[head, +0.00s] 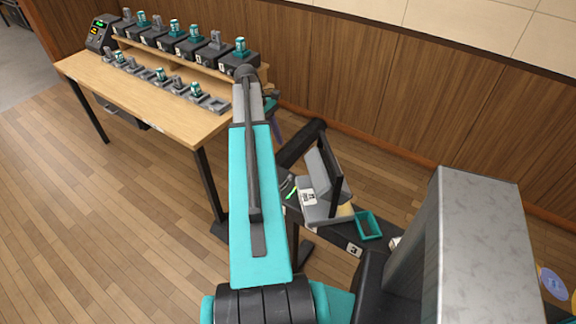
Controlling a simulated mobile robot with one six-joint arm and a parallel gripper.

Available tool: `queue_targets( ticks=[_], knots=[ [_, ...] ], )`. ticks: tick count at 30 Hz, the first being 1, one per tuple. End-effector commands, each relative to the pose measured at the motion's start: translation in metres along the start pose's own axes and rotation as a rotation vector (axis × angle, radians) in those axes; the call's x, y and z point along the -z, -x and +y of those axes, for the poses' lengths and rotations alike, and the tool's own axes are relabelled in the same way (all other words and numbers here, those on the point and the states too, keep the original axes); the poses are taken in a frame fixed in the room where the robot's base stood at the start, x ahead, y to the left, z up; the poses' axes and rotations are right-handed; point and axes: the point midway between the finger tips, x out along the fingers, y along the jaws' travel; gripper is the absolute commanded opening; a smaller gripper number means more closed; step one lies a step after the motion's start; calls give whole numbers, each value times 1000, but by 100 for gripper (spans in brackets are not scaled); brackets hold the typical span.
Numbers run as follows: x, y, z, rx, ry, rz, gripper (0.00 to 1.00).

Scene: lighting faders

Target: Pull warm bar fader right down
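No lighting fader or fader label can be made out in the head view, so I cannot tell which thing is the warm bar fader. My teal and grey arm runs up the middle of the picture, past the right end of the wooden table (185,122). My gripper's fingers do not show. A dark box with small lit displays (101,34) stands at the table's far left corner. The arm hides part of what lies behind it.
A raised wooden shelf (180,62) holds a row of dark units, several with teal tops. Small grey holders (212,104) line the table in front. A teal open bin (368,226) sits right of my arm. A wood-panelled wall (400,90) stands behind. Floor left is clear.

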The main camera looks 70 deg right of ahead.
Motion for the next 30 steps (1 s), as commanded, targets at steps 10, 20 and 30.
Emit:
queue_targets(
  ticks=[10,20,30],
  knots=[
    [-6,2,5,3,-2,-3,38],
    [-7,-4,4,4,-3,-3,38],
    [-7,-34,4,4,-3,-4,38]
  ],
)
